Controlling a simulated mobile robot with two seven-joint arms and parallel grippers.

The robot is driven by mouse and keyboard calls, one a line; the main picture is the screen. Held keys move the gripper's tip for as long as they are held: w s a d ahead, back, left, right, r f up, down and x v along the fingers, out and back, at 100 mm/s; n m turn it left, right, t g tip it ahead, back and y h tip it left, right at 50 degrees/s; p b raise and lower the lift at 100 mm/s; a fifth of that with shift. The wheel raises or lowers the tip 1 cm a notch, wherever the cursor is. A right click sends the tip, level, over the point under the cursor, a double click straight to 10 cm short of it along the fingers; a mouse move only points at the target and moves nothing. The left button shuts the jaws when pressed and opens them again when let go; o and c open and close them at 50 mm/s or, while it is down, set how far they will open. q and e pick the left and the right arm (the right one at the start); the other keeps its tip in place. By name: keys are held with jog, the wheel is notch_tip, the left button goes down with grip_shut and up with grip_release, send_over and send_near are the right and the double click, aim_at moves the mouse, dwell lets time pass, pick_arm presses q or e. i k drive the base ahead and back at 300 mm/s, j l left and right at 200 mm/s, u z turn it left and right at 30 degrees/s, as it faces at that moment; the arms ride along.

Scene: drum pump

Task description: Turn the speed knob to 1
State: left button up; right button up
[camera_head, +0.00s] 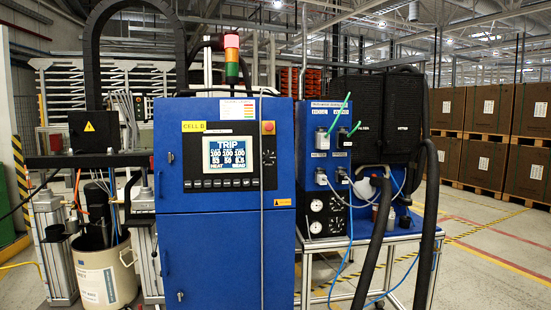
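The blue control cabinet (215,250) stands in the middle of the view. Its upper panel carries a lit screen (228,156) reading "TRIP" with rows of numbers. A black dial with light markings around it (268,158) sits to the right of the screen, below a red button (268,127). It may be the speed knob, but its label and pointer are too small to read. Neither of my grippers shows in the view.
A drum (105,274) stands at the left below pump equipment. Thick black hoses (430,215) and thin blue lines hang in front of the right-hand blue unit (322,130) on its metal frame. Brown boxes (487,165) stand at the far right, with open floor before them.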

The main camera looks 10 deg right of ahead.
aim_at(269, 157)
jog(key=i+l, duration=0.85)
jog(key=l, duration=0.2)
jog(key=i+l+u, duration=0.1)
jog(key=i+l, duration=0.7)
jog(key=l, duration=0.25)
